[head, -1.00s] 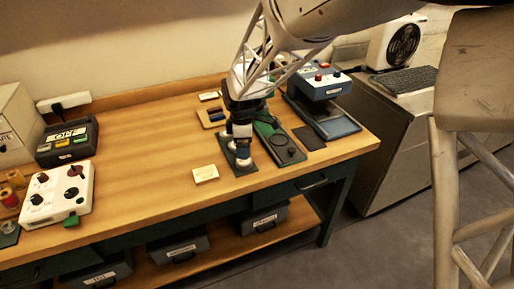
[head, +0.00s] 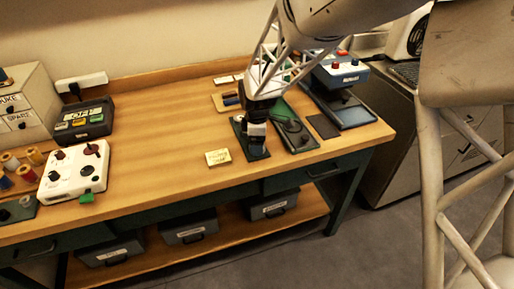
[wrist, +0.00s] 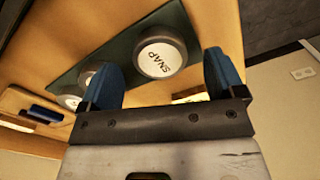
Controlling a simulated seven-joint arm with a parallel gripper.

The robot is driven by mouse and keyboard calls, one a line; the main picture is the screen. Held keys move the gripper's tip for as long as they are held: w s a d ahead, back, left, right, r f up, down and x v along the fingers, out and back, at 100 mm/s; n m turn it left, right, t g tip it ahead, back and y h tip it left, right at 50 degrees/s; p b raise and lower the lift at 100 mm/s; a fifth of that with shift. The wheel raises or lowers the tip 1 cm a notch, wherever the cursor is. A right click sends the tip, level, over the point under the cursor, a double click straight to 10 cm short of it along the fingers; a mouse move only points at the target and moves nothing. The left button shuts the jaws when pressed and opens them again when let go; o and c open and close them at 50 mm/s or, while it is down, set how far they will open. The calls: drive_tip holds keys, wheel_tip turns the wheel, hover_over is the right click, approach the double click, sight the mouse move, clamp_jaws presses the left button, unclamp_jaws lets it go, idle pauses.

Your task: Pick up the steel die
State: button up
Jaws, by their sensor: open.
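In the wrist view a round, pale metal-looking die (wrist: 160,58) marked SNAP stands at one end of a dark green mat (wrist: 122,50). My gripper (wrist: 172,62) is open, its two blue fingers apart, one towards each side of this die. I cannot tell whether either finger touches it. Two more round pale pieces (wrist: 86,74) (wrist: 69,101) stand farther left on the mat.
A small cream card (head: 217,157) lies left of the mat. A green tray (head: 298,138) and a blue-topped machine (head: 342,75) stand to the right. A white control box (head: 73,170) is at the left. The table's middle is clear.

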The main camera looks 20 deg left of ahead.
drive_tip(key=shift+f, duration=0.95)
drive_tip(key=c, duration=1.2)
drive_tip(key=shift+r, duration=0.2)
drive_tip(key=shift+r, duration=0.5)
drive_tip(key=shift+s+d+r, duration=0.15)
drive_tip(key=shift+r, duration=0.45)
drive_tip(key=shift+s+d+r, duration=0.1)
drive_tip(key=shift+s+r, duration=0.05)
drive_tip(key=shift+r, duration=0.4)
drive_tip(key=s+d, duration=0.3)
drive_tip(key=s, duration=0.1)
drive_tip(key=s+d+r, duration=0.1)
drive_tip(key=s+d, duration=0.5)
drive_tip(key=s, duration=0.1)
drive_tip(key=shift+s+d+r, duration=0.2)
drive_tip(key=shift+s+d, duration=0.15)
drive_tip(key=shift+d, duration=0.05)
